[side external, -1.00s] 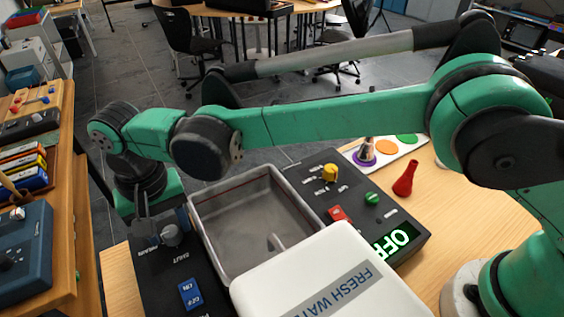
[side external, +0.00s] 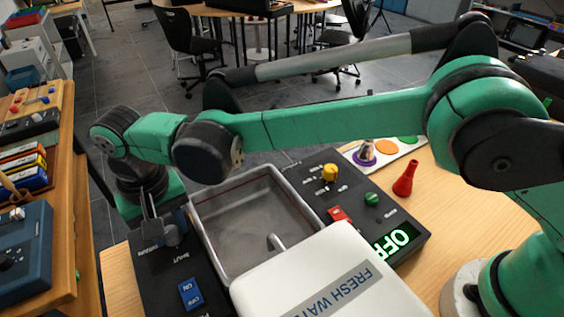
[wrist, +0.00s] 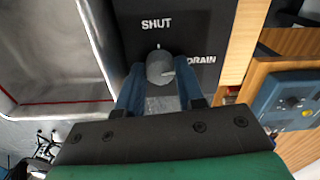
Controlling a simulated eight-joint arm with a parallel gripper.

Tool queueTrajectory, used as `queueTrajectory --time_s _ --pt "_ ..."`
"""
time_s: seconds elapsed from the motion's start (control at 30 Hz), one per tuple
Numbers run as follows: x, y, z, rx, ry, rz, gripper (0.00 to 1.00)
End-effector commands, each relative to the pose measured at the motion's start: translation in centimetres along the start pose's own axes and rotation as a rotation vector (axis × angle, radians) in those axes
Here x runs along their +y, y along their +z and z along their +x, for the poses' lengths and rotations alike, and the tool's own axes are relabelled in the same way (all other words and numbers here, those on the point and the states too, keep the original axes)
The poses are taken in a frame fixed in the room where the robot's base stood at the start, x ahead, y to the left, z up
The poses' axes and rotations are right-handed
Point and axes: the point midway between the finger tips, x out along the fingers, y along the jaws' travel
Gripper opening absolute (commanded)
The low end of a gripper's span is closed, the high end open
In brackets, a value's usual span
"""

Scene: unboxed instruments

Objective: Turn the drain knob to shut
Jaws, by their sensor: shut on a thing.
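The drain knob (wrist: 160,66) is a round grey knob on a black panel, between the fingers of my gripper (wrist: 159,84) in the wrist view. "SHUT" is printed above it and "DRAIN" to its right. A short white mark shows at its top edge, towards "SHUT"; I cannot tell whether it is on the knob or the panel. In the side view my gripper (side external: 166,222) reaches down to the knob (side external: 172,236) at the panel's far end and is shut on it, partly hiding it.
A grey basin (side external: 250,220) lies right beside the panel. A blue switch (side external: 190,294) is nearer on the same panel. A white "FRESH WATER" tank (side external: 320,280) is in front. A second panel with a yellow knob (side external: 330,172) and lit "OFF" display (side external: 394,242) stands beyond the basin.

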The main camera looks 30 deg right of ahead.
Motion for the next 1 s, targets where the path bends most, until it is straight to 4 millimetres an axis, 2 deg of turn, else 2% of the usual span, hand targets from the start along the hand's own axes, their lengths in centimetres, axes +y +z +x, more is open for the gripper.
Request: queueTrajectory --time_s 1.0 --pt "0.01 -0.04 -0.08 0.001 0.000 -0.930 0.00"
